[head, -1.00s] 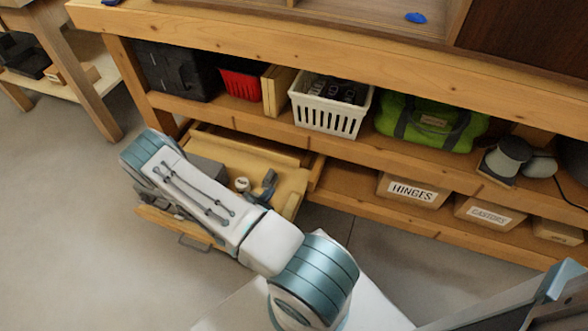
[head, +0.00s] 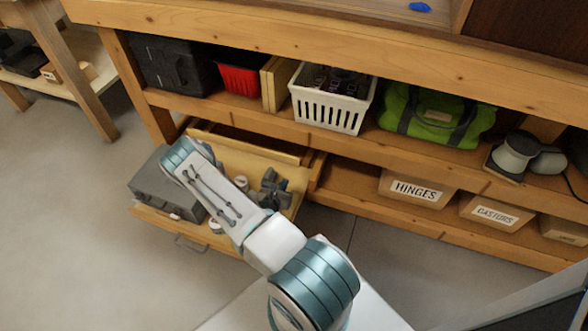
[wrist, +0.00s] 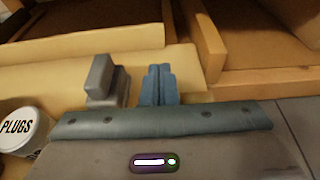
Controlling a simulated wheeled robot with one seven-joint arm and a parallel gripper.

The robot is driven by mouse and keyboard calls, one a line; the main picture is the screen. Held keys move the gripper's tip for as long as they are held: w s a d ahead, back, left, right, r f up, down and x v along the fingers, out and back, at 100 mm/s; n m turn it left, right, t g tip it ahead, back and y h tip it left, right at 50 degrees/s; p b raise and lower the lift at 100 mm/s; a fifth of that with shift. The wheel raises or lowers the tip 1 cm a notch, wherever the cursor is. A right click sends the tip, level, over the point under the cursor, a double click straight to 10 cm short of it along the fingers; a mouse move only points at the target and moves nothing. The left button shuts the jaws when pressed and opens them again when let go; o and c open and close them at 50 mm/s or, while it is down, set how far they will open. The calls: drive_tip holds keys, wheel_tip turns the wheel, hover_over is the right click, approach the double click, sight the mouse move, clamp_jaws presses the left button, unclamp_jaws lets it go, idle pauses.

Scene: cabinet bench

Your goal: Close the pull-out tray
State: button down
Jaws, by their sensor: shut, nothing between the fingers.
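The wooden pull-out tray (head: 222,156) sticks out from the lower left of the bench, with its front handle (head: 190,244) toward the open floor. It holds a grey case (head: 158,188), a white tub (head: 241,183), which appears to be the one marked PLUGS (wrist: 17,128) in the wrist view, and a grey blocky item (wrist: 103,82). My gripper (head: 283,185) is low over the tray's right part, beside the grey item. In the wrist view its blue fingers (wrist: 157,84) are together and empty. My arm hides part of the tray; contact cannot be told.
Right of the tray, a lower shelf holds bins marked HINGES (head: 415,189) and CASTORS (head: 495,213). Above stand a black case (head: 172,68), a red bin (head: 240,78), a white basket (head: 328,115) and a green bag (head: 437,118). Floor (head: 70,240) left of the tray is clear.

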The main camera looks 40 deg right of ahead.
drive_tip(key=b, duration=0.4)
approach(297, 161)
drive_tip(key=x, duration=0.5)
drive_tip(key=shift+f, duration=0.4)
drive_tip(key=shift+w+d+r, duration=0.15)
drive_tip(key=shift+w+d, duration=0.25)
drive_tip(key=shift+d, duration=0.25)
